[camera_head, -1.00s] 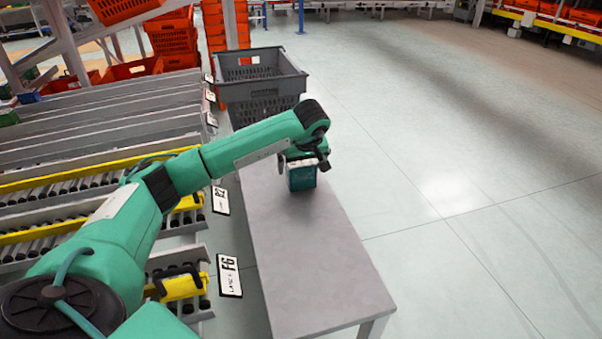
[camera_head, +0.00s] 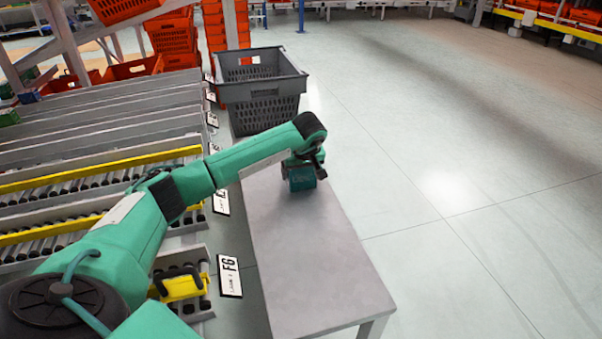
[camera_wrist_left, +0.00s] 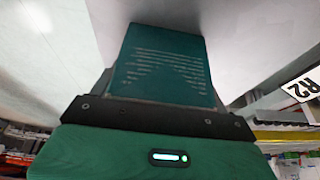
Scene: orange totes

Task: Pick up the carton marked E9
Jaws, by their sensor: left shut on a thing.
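A teal carton (camera_head: 302,179) is at the far part of the grey table (camera_head: 310,250) in the head view. My left gripper (camera_head: 303,162) is shut on it from above. In the left wrist view the carton (camera_wrist_left: 168,62) fills the upper middle, with lines of pale print on its face. No E9 mark can be read on it in either view. The gripper's fingers are mostly hidden by the carton and the wrist. I cannot tell whether the carton's base touches the table. My right gripper is not in view.
A grey crate (camera_head: 262,106) stands at the table's far end. The near half of the table is bare. Open floor lies to the right.

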